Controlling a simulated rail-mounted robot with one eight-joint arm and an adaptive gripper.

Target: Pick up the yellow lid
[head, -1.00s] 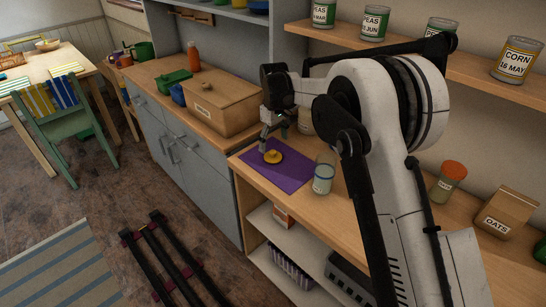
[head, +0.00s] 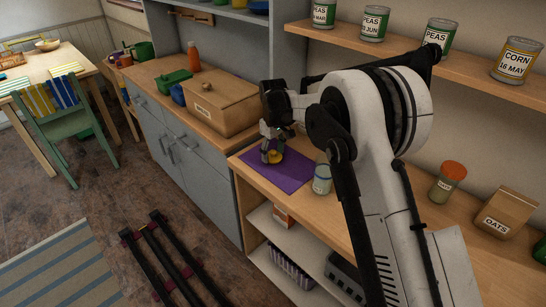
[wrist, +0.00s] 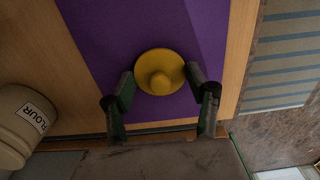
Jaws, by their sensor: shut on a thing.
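The yellow lid (head: 275,158) is round with a raised knob, on the purple mat (head: 290,178). It also shows in the wrist view (wrist: 160,66), over the purple mat (wrist: 120,30). My gripper (head: 271,154) points down at the lid. In the head view the fingers partly hide the lid. I cannot tell whether it is clear of the mat.
A glass jar (head: 322,174) stands right of the mat. A jar labelled flour (wrist: 24,125) is at the left in the wrist view. A wooden box (head: 214,103) stands on the counter behind. The shelf above holds cans (head: 375,23). The counter's front edge is close to the mat.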

